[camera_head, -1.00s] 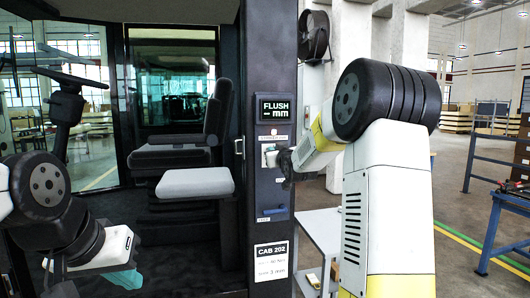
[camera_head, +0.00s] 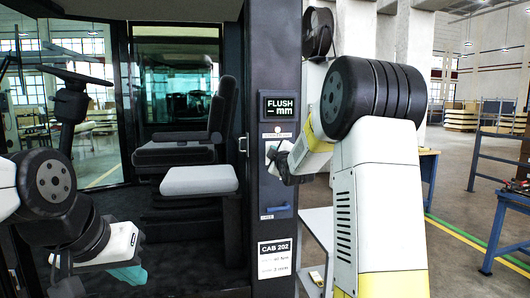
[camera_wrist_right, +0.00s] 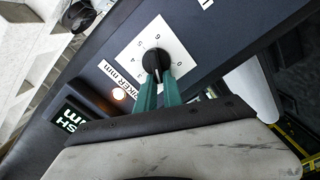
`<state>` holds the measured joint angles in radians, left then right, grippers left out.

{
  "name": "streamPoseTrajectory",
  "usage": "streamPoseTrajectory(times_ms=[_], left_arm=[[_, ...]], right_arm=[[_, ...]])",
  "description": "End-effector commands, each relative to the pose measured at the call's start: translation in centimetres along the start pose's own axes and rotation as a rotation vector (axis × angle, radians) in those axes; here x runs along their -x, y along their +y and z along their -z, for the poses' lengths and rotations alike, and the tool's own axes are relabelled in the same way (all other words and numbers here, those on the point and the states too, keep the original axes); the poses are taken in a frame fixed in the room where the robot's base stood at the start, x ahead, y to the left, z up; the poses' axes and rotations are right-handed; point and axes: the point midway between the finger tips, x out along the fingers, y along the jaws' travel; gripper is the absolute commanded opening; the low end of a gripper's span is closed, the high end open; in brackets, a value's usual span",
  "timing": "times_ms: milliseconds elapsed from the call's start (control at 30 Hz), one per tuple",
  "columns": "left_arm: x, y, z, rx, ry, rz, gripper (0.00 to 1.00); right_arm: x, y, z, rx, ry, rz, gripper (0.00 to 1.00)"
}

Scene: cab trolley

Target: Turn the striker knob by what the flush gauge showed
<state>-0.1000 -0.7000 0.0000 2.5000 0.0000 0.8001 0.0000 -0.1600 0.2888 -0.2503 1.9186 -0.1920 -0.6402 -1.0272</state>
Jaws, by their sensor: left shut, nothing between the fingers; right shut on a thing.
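The striker knob (camera_wrist_right: 155,62) is black and sits on a white numbered dial plate (camera_wrist_right: 133,46) on the dark cab post. My right gripper (camera_wrist_right: 160,92) has its teal fingers shut on the knob in the wrist view. In the head view the right gripper (camera_head: 281,160) is at the plate and largely hides the knob. The display (camera_head: 278,106) above it reads "FLUSH – mm", a dash with no number. My left gripper (camera_head: 130,274) is shut and empty at lower left, away from the post.
A placard (camera_head: 275,259) reading "CAB 202" is low on the post (camera_head: 262,222), below a blue handle (camera_head: 276,209). The cab seat (camera_head: 198,180) stands left of the post. A pale trolley (camera_head: 318,232) stands right of it.

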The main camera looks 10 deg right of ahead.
Motion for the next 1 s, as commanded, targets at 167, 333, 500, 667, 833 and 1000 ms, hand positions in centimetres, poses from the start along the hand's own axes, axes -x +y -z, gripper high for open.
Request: streamPoseTrajectory(times_ms=[167,333,500,667,833,1000], left_arm=[[0.0,0.0,0.0,0.0,0.0,0.0,0.0],[0.0,0.0,0.0,0.0,0.0,0.0,0.0],[0.0,0.0,0.0,0.0,0.0,0.0,0.0],[0.0,0.0,0.0,0.0,0.0,0.0,0.0],[0.0,0.0,0.0,0.0,0.0,0.0,0.0],[0.0,0.0,0.0,0.0,0.0,0.0,0.0]], right_arm=[[0.0,-0.6,0.0,0.155,0.0,0.003,0.0],[0.0,-0.9,-0.1,0.284,0.0,0.003,0.0],[0.0,-1.1,-0.2,0.381,0.0,0.004,0.0],[0.0,-1.3,-0.3,0.44,-0.001,0.004,0.0],[0.0,-1.3,-0.3,0.471,-0.001,0.005,0.0],[0.0,-1.4,-0.4,0.479,-0.001,0.005,0.0]])
